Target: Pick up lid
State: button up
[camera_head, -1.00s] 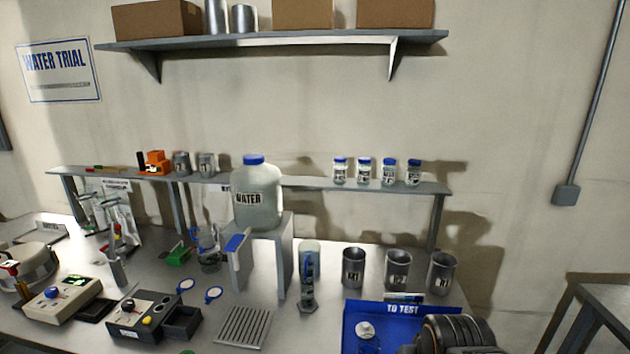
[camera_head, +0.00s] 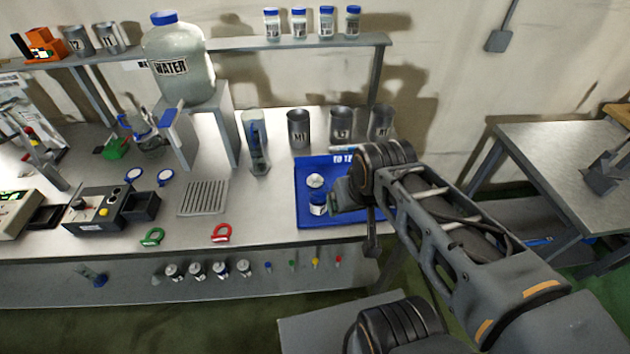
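A blue tray (camera_head: 310,218) marked "TO TEST" lies on the bench. On it, a small round white piece (camera_head: 315,181) lies toward the back, perhaps a lid. In front of it is a small jar (camera_head: 318,204) with a blue part and a white label. My gripper (camera_head: 340,194) is over the right part of the tray, just right of the jar. Its fingers are small and partly hidden by my wrist, so I cannot tell whether they are open or touch the jar. My arm hides the tray's right side.
Metal cups (camera_head: 299,128) stand behind the tray. A glass cylinder (camera_head: 254,145) and a slotted metal rack (camera_head: 203,197) are to its left. A large water bottle (camera_head: 180,65) sits on a stand. Red (camera_head: 222,233) and green clips lie near the bench's front edge. Another table (camera_head: 560,160) is at right.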

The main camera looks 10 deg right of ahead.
aim_at(314, 177)
jog(key=k, duration=1.3)
jog(key=u, duration=0.6)
jog(key=i, duration=0.55)
jog(key=u, duration=0.7)
jog(key=i, duration=0.85)
jog(key=z, duration=0.8)
jog(key=i, duration=0.5)
jog(key=z, duration=0.5)
